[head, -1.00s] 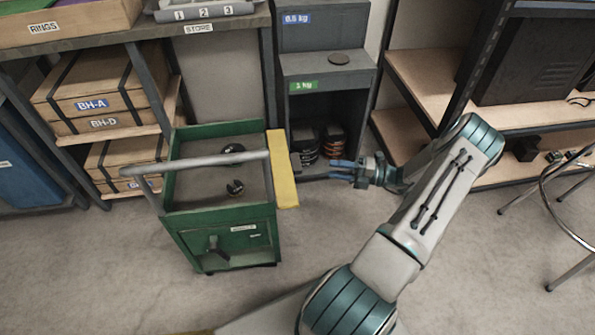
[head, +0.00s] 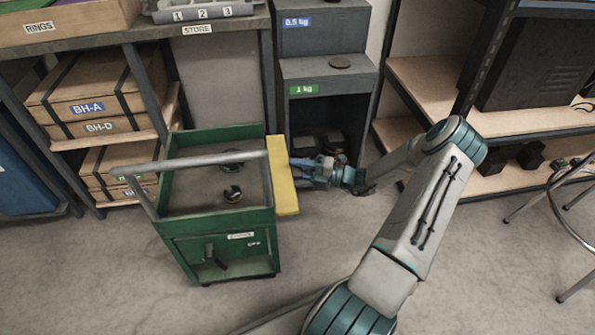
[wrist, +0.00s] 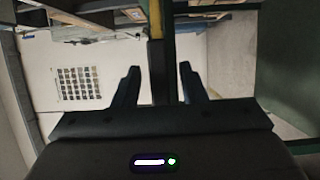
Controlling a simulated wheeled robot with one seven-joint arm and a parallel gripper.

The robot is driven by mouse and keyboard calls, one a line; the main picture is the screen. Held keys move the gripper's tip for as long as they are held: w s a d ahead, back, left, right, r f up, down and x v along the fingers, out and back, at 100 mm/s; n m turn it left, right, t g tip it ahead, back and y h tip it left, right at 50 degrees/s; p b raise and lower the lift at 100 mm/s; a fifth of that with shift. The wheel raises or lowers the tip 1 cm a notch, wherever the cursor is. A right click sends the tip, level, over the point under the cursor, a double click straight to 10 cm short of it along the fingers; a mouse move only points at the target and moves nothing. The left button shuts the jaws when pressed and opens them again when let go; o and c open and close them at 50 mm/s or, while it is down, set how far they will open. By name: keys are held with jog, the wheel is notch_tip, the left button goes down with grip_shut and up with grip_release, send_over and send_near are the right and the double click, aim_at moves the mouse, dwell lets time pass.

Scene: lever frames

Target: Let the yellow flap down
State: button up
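The yellow flap (head: 283,176) is a narrow strip along the right side of the green cart (head: 222,222), at about the height of its rim. It looks raised; its exact tilt is hard to tell. My gripper (head: 300,171) is at the flap's right edge. In the wrist view my gripper (wrist: 160,68) is open, its two dark fingers apart. A dark upright bar (wrist: 157,72) shows between them, and a yellow strip of the flap (wrist: 158,12) shows above it. I cannot tell whether the fingers touch anything.
The cart has a grey handle (head: 200,160) and dark round items in its tray. A grey weight rack (head: 327,70) stands behind my gripper. Wooden shelves (head: 425,75) and a stool (head: 570,225) are at the right. The floor before the cart is clear.

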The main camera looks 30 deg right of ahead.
jog(key=shift+w+a, duration=0.1)
grip_shut()
jog(key=shift+r+p, duration=0.55)
jog(key=shift+p, duration=0.7)
jog(key=g+h+p, duration=0.1)
jog(key=p, duration=0.2)
jog(key=shift+a+r+n, duration=0.1)
jog(key=shift+r+n, duration=0.2)
jog(key=shift+r, duration=0.05)
jog(key=shift+p, duration=0.35)
jog(key=shift+f, duration=0.15)
